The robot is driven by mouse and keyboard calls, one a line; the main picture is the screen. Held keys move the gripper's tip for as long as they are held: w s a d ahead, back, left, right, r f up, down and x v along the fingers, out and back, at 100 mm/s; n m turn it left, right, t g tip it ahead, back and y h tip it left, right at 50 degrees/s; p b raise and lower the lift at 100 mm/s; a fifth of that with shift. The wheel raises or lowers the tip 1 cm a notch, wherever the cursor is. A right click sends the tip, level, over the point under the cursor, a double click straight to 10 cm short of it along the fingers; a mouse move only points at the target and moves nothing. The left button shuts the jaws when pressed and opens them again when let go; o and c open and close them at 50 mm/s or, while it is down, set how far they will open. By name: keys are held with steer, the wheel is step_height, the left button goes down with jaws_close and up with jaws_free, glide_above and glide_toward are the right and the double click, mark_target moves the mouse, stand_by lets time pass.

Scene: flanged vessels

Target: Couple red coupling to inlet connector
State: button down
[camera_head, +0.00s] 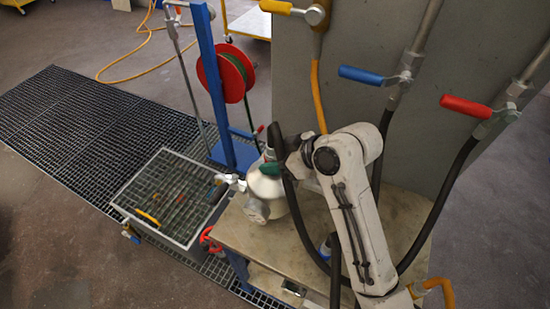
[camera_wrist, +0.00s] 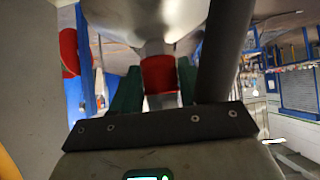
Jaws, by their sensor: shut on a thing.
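My gripper (camera_wrist: 159,84) has its green fingers on either side of the red coupling (camera_wrist: 160,74) in the wrist view and is shut on it. A black hose (camera_wrist: 222,45) runs along the right of the fingers. The coupling's top meets a grey metal neck (camera_wrist: 155,48) under a rounded silver vessel (camera_wrist: 140,15); I cannot tell whether they are joined or only lined up. In the head view the silver vessel (camera_head: 266,188) stands on the table, with my gripper (camera_head: 270,168) at its upper side. The coupling is hidden there, and I cannot single out the inlet connector.
The vessel stands on a worktable (camera_head: 300,225) beside a grated bin (camera_head: 125,208). A blue post (camera_head: 207,85) with a red hose reel (camera_head: 226,73) rises behind. Blue (camera_head: 360,75) and red (camera_head: 465,106) valve levers with black hoses hang at the grey wall, close to my arm.

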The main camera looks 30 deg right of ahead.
steer(key=shift+c, duration=2.4)
jaws_free()
steer(key=shift+f, duration=0.1)
steer(key=b+v, duration=0.1)
steer(key=v, duration=1)
steer(key=shift+f, duration=0.15)
